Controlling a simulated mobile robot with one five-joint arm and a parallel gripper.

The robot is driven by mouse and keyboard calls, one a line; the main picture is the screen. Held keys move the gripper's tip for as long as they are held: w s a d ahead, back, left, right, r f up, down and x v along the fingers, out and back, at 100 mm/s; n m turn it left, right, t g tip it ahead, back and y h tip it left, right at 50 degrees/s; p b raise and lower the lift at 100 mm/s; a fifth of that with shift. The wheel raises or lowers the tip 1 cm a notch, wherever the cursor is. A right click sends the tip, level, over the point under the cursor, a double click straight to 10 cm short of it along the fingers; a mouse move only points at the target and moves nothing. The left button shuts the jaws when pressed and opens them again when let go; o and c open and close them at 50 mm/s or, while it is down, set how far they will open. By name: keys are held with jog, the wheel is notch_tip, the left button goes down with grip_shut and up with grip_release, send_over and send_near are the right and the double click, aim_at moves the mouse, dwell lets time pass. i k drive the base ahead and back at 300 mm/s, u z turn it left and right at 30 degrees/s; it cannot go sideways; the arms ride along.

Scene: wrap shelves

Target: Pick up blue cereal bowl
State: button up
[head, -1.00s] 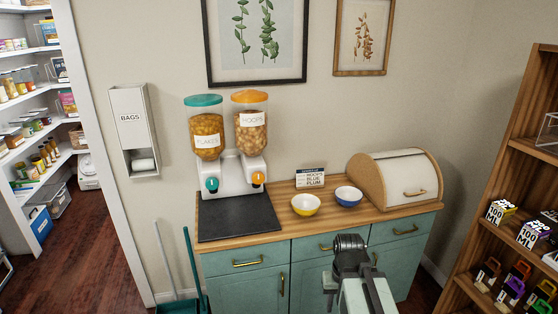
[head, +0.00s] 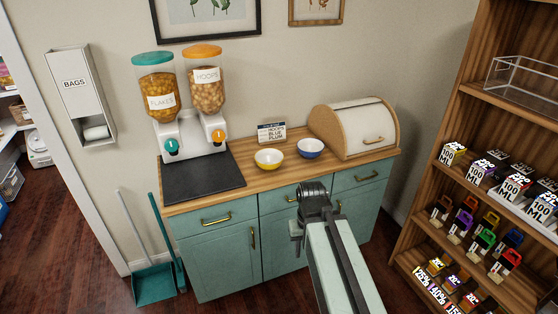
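The blue cereal bowl (head: 311,148) stands upright on the wooden top of a teal cabinet, in front of the bread box. Its outside is blue and its inside looks white. A yellow bowl (head: 269,159) stands just left of it, apart from it. My arm reaches up from the bottom of the head view, and its end is in front of the cabinet, lower in the picture than the bowls and apart from them. My gripper's fingers cannot be made out, so whether it is open or shut does not show.
A cereal dispenser (head: 190,135) with a dark mat (head: 203,177) stands left on the cabinet top (head: 250,178). A small sign (head: 271,132) is behind the bowls. A bread box (head: 362,125) stands right. A wooden shelf (head: 470,95) rises at the right. A dustpan (head: 153,284) is on the floor left.

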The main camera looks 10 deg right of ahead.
aim_at(309, 148)
jog(key=u, duration=0.35)
jog(key=i, duration=0.75)
jog(key=u, duration=1.25)
jog(key=i, duration=0.5)
